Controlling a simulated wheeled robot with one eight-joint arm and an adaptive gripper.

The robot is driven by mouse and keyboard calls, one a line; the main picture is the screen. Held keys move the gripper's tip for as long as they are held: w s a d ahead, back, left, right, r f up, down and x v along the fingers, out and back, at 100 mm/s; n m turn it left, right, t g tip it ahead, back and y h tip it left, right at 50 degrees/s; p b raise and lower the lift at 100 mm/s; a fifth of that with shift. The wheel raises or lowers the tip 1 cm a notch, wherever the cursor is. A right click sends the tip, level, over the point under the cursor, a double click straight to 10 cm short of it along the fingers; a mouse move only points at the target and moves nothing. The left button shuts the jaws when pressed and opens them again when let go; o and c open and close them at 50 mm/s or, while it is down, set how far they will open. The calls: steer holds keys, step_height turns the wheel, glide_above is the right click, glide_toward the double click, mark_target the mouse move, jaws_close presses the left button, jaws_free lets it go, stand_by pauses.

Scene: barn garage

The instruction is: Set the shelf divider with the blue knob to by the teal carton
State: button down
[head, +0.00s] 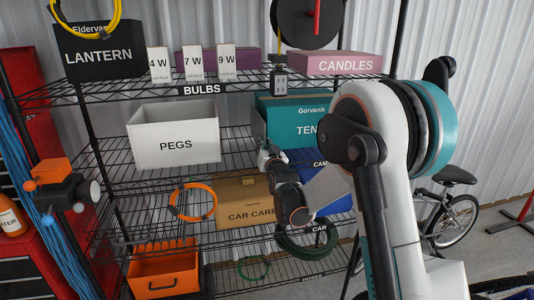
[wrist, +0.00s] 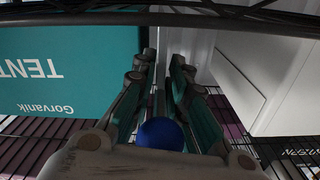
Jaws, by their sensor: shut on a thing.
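The teal carton (head: 290,102), marked TENT and Gorvanik, stands on the middle wire shelf, right of the white PEGS bin (head: 150,125). In the wrist view the same carton (wrist: 70,65) fills the left, its lettering upside down. My gripper (wrist: 160,90) is shut on the shelf divider's blue knob (wrist: 161,134), close beside the carton. Whether the divider touches the carton I cannot tell; most of it is hidden by my fingers. In the head view my gripper (head: 268,157) is at the carton's lower left corner, and the knob is not seen there.
A pale wall (wrist: 265,75) is close on the right in the wrist view. The orange crate (head: 165,272), CAR CARE box (head: 243,203) and blue CAMP box (head: 310,165) sit lower. A gap lies between the PEGS bin and the carton. A wire shelf is overhead.

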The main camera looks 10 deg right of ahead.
steer(key=shift+d, duration=0.25)
steer(key=c, duration=1.7)
jaws_free()
steer(key=shift+d, duration=0.2)
steer(key=shift+s, duration=0.1)
steer(key=s, duration=1.2)
